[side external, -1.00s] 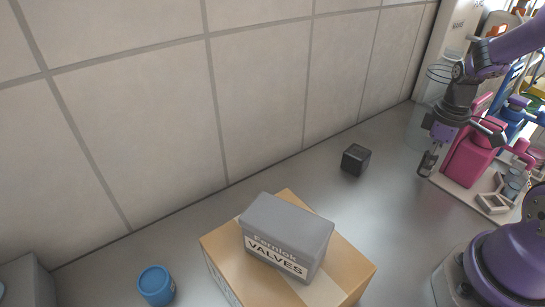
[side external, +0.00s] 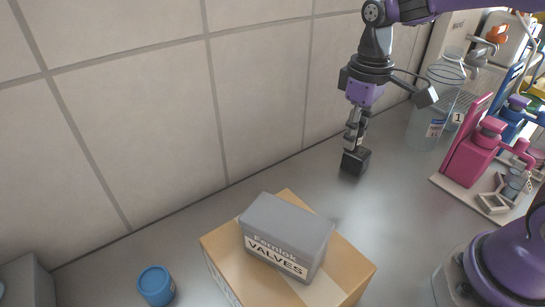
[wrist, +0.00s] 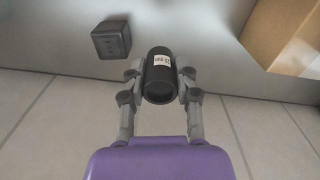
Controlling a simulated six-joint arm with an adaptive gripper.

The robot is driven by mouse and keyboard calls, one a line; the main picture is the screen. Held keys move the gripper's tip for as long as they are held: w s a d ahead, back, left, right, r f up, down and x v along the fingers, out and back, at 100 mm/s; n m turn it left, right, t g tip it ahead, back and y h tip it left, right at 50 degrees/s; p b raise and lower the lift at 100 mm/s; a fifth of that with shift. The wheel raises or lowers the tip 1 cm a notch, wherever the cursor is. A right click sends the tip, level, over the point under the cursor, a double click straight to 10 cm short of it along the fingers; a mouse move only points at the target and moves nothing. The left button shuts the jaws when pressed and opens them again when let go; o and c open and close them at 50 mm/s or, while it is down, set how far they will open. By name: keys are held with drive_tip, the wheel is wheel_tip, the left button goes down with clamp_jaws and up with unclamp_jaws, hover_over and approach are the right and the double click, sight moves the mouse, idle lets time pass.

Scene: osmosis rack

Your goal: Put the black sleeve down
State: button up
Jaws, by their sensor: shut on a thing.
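The black sleeve (wrist: 159,76) is a dark cylinder with a small white label. It is between the two fingers of my gripper (wrist: 160,84), which is shut on it, in the wrist view. In the side external view my gripper (side external: 355,138) points down over the bench near the wall. The sleeve is small and hard to make out there. A black cube-shaped block (side external: 355,162) shows just below the fingers in that view. In the wrist view the block (wrist: 112,40) lies to the left of the sleeve, apart from it.
A blue jar (side external: 156,285) stands at the lower left. Bare bench lies between.

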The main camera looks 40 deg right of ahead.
drive_tip(key=w+a+f, duration=0.1)
drive_tip(key=f, duration=0.2)
drive_tip(key=w+a+f, duration=0.1)
drive_tip(key=a+f, duration=0.1)
drive_tip(key=f, duration=0.2)
drive_tip(key=w+a+f, duration=0.1)
drive_tip(key=f, duration=0.2)
drive_tip(key=shift+a+f, duration=0.25)
drive_tip(key=shift+f, duration=0.15)
drive_tip(key=shift+f, duration=0.1)
drive_tip(key=o, duration=0.8)
